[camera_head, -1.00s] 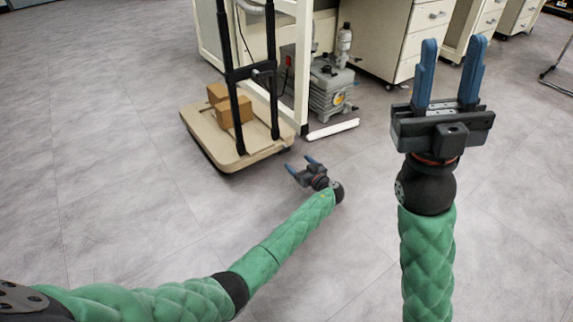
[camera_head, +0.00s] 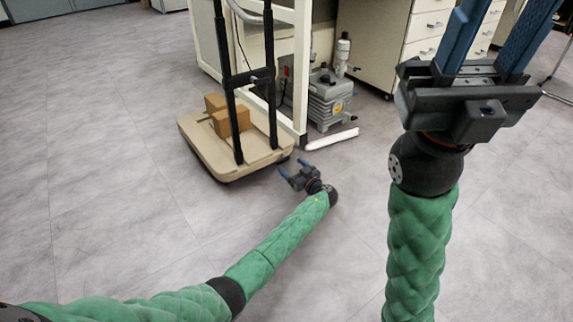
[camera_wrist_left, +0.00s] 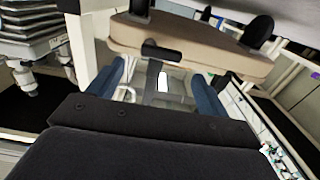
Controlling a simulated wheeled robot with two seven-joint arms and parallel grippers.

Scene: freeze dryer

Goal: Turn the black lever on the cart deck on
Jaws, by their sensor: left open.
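The cart (camera_head: 205,150) has a beige deck and a tall black frame, and stands left of centre in the head view. My left gripper (camera_head: 291,167) is open and empty, low over the floor, just off the deck's near right corner. In the left wrist view the deck (camera_wrist_left: 205,38) fills the top, tilted, beyond the open left fingers (camera_wrist_left: 160,78). A black part (camera_wrist_left: 162,51) at the deck's edge lies between those fingers in the picture; it may be the lever, but I cannot tell its setting. My right gripper (camera_head: 500,25) is raised, open and empty, its fingertips cut off by the frame.
Cardboard boxes (camera_head: 230,120) sit on the deck. A grey pump (camera_head: 328,100) stands under the bench frame, behind a white bar (camera_head: 331,139) on the floor. Drawer cabinets (camera_head: 425,40) stand behind. The floor left and in front is clear.

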